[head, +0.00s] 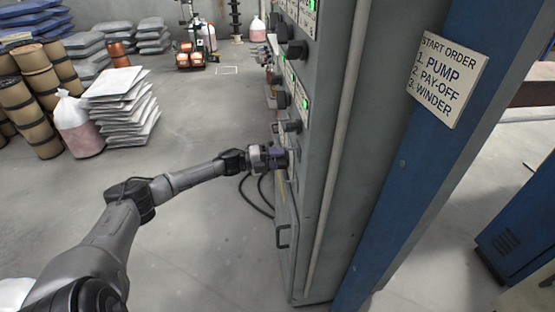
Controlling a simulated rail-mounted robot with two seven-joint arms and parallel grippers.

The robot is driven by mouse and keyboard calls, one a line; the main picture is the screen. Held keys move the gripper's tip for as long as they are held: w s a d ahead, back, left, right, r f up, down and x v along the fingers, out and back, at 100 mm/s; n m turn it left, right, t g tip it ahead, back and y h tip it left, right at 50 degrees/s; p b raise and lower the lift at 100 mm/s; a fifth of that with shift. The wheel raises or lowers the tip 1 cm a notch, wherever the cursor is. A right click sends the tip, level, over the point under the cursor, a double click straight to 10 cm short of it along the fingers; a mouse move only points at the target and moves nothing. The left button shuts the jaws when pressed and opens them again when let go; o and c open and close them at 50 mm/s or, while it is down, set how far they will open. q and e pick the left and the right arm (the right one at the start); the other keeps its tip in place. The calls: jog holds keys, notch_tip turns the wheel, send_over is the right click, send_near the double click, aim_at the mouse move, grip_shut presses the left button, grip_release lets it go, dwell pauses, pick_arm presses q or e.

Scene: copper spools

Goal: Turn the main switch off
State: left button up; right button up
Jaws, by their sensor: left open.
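A tall grey control cabinet (325,90) stands right of centre, its front facing left and seen at a steep angle. Its front carries label plates with green lamps (305,103) and black switch knobs (292,126). I cannot tell which knob is the main switch, and no label there is readable. My left gripper (284,160) is at the cabinet front, below the lowest clearly visible knob. It is open; its fingertips are small and partly hidden, so I cannot tell whether they touch or surround anything. My right gripper is not in view.
A blue post (410,170) with a START ORDER sign (447,77) stands right of the cabinet. A cabinet handle (283,236) and black cables (258,200) are below my gripper. Stacked sacks (124,105) and drums (38,85) stand far left.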

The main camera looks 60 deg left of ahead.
pick_arm(q)
jog(key=shift+c, duration=0.2)
grip_shut()
jog(key=shift+r+n+p, duration=0.2)
jog(key=shift+n+p, duration=0.9)
jog(key=shift+p, duration=0.1)
jog(key=n+p, duration=0.2)
jog(key=n, duration=0.1)
jog(key=shift+n+p, duration=0.3)
jog(key=n+p, duration=0.2)
jog(key=n, duration=0.1)
jog(key=shift+n, duration=0.3)
jog(key=n+p, duration=0.1)
jog(key=n, duration=0.1)
jog(key=shift+f+n, duration=0.1)
jog(key=shift+n, duration=0.3)
jog(key=n, duration=0.3)
jog(key=shift+p, duration=0.4)
jog(key=shift+f+n+p, duration=0.1)
jog(key=shift+n+p, duration=0.2)
jog(key=shift+n, duration=1.1)
